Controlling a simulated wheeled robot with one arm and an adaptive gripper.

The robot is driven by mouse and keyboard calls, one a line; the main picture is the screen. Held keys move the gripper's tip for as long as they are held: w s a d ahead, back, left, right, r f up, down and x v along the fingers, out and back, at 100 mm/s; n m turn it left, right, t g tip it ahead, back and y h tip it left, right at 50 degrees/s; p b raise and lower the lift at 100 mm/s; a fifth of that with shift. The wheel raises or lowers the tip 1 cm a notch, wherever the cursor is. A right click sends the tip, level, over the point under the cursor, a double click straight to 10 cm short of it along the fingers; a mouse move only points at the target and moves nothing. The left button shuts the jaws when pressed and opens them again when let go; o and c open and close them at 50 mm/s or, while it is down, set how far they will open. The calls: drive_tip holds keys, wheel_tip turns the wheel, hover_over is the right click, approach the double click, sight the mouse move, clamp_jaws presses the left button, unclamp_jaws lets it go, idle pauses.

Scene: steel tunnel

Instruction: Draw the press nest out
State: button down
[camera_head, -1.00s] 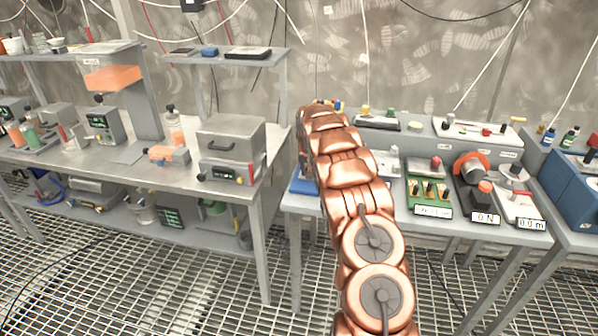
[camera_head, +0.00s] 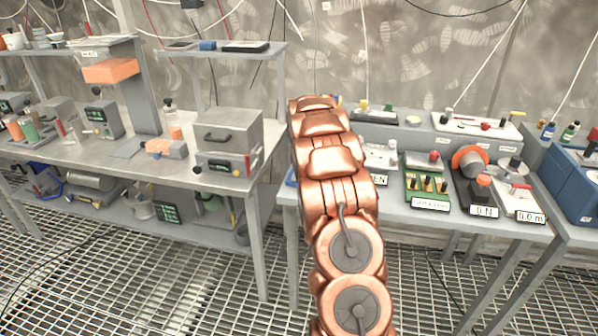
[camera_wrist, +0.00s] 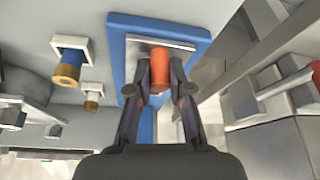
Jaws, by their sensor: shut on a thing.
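In the wrist view, my gripper (camera_wrist: 160,82) is shut on an orange-red cylindrical handle (camera_wrist: 159,66), with one dark finger on each side. The handle is in front of a pale metal plate (camera_wrist: 133,50), which I take to be part of the press nest. The plate sits on a blue base (camera_wrist: 119,24). The fingers and palm cover the lower part of the plate. In the head view my copper arm hides the gripper and the handle. Only a blue sliver (camera_head: 291,178) shows left of the arm, on the bench edge.
In the wrist view, a brass-tipped blue knob (camera_wrist: 68,70) is at left and a grey metal block (camera_wrist: 270,150) at right. In the head view, a green fixture (camera_head: 428,181) and an orange-ringed device (camera_head: 470,162) stand right of my arm. A grey box (camera_head: 228,136) stands on the left bench.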

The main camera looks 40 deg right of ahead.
drive_tip(key=c, duration=1.3)
unclamp_jaws()
drive_tip(key=shift+s+d, duration=0.15)
drive_tip(key=shift+s, duration=0.05)
drive_tip(key=shift+o, duration=1.2)
drive_tip(key=shift+w, duration=0.1)
drive_tip(key=v, duration=1.2)
drive_tip(key=shift+w, duration=0.1)
